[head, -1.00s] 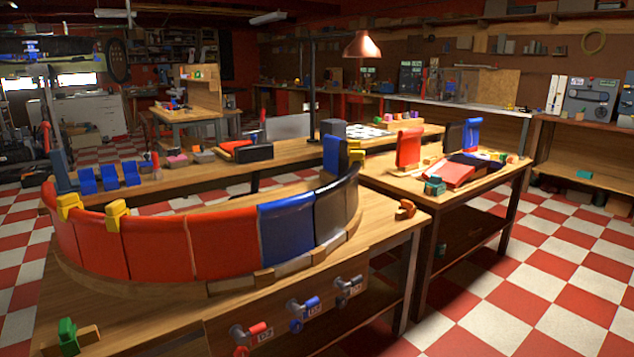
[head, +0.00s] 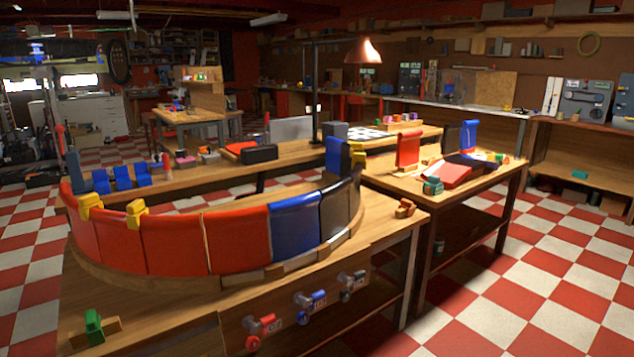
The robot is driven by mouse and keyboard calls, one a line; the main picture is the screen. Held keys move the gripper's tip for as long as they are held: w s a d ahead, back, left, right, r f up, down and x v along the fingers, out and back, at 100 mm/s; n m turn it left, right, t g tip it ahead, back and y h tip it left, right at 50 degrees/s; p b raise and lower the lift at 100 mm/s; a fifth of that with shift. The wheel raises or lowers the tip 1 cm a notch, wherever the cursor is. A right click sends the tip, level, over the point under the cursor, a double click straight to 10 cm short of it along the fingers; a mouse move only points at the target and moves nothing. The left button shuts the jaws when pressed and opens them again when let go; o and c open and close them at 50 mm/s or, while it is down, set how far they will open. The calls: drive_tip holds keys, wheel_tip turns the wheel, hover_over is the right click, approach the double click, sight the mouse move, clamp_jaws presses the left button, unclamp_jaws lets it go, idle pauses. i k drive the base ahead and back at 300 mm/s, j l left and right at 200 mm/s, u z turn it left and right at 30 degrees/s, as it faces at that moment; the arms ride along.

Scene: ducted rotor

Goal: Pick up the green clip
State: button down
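A green clip (head: 94,327) stands upright at the lower left of the head view. It sits at a small wooden block (head: 78,338) on the near table's wooden top. Its lower part meets the block, and I cannot tell whether it grips the block or only rests in it. My gripper is not in view.
A curved wall of red, blue and black panels (head: 235,240) with yellow clips (head: 136,213) on its rim stands on the near table (head: 165,325). Coloured valve-like handles (head: 311,300) stick out from the table's front. Open checkered floor (head: 560,290) lies to the right.

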sight(95, 335)
drive_tip(key=i+l, duration=0.2)
drive_tip(key=i+u, duration=0.1)
drive_tip(key=u, duration=1.8)
